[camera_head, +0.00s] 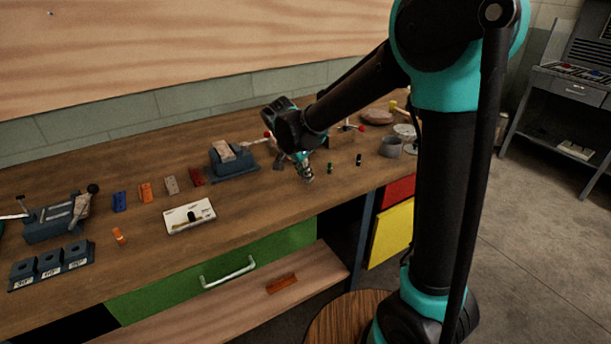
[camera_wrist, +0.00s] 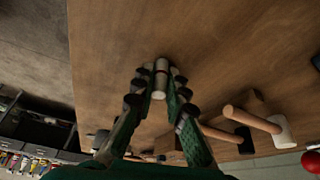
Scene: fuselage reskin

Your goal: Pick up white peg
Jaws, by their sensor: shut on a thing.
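The white peg (camera_wrist: 160,80), pale with a thin reddish band, shows between the fingertips in the wrist view. My gripper (camera_wrist: 158,88) is shut on it, with one finger on each side. In the head view my gripper (camera_head: 305,172) points down at the workbench, right of the middle. The peg is small and mostly hidden by the fingers there, and I cannot tell whether it touches the bench.
A green peg (camera_head: 330,168) and a black peg (camera_head: 359,160) stand close to the right of my gripper. A grey cup (camera_head: 390,147) is farther right. A vise (camera_head: 233,164) and coloured blocks are to the left.

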